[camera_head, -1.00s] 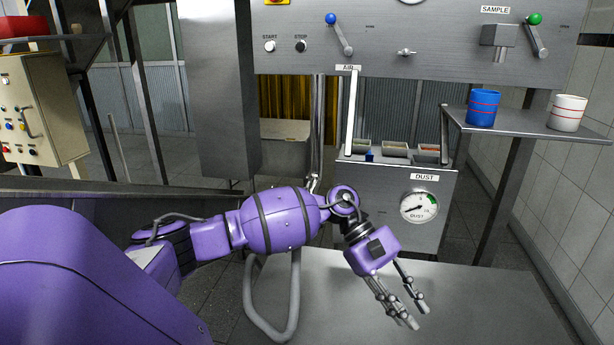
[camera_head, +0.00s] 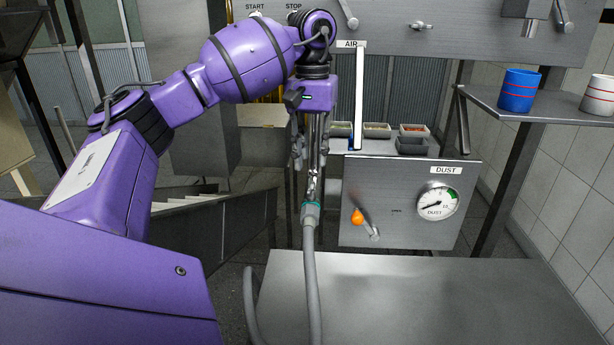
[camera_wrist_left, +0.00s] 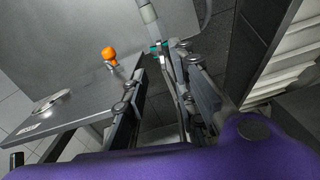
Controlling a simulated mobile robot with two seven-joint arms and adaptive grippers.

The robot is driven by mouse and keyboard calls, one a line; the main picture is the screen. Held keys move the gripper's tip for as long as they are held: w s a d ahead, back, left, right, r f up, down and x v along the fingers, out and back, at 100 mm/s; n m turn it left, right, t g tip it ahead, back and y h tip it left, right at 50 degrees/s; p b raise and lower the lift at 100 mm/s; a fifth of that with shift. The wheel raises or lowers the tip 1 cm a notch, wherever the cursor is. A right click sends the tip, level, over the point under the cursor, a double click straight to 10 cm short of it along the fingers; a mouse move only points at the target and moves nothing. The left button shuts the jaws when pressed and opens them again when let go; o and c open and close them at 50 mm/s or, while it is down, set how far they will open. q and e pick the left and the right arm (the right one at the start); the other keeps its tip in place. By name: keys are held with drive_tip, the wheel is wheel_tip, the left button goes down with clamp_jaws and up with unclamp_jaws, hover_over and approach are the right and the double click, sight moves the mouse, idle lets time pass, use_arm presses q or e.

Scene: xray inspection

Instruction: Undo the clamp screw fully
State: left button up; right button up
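A grey hose (camera_head: 311,270) rises to a coupling with a teal collar (camera_head: 311,206). Small metal parts (camera_head: 313,182) sit just above the collar; I cannot make out which of them is the clamp screw. My left gripper (camera_head: 311,158) points down right above the coupling, with its two fingers apart. In the left wrist view the left gripper (camera_wrist_left: 152,72) has a gap between its fingers, and the teal collar (camera_wrist_left: 158,47) lies close to the right finger's tip. Whether they touch is unclear. My right gripper is not in view.
An orange-knobbed lever (camera_head: 357,216) and a DUST gauge (camera_head: 437,203) are on the panel right of the hose. The metal table (camera_head: 430,295) below is bare.

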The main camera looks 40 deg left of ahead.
sight(311, 186)
use_arm(q)
drive_tip(key=shift+a+r, duration=0.15)
drive_tip(key=shift+a, duration=0.05)
drive_tip(key=shift+d+f+p, duration=0.2)
drive_tip(key=shift+f+p, duration=0.35)
drive_tip(key=shift+f, duration=3.2)
drive_tip(key=shift+c, duration=0.4)
clamp_jaws()
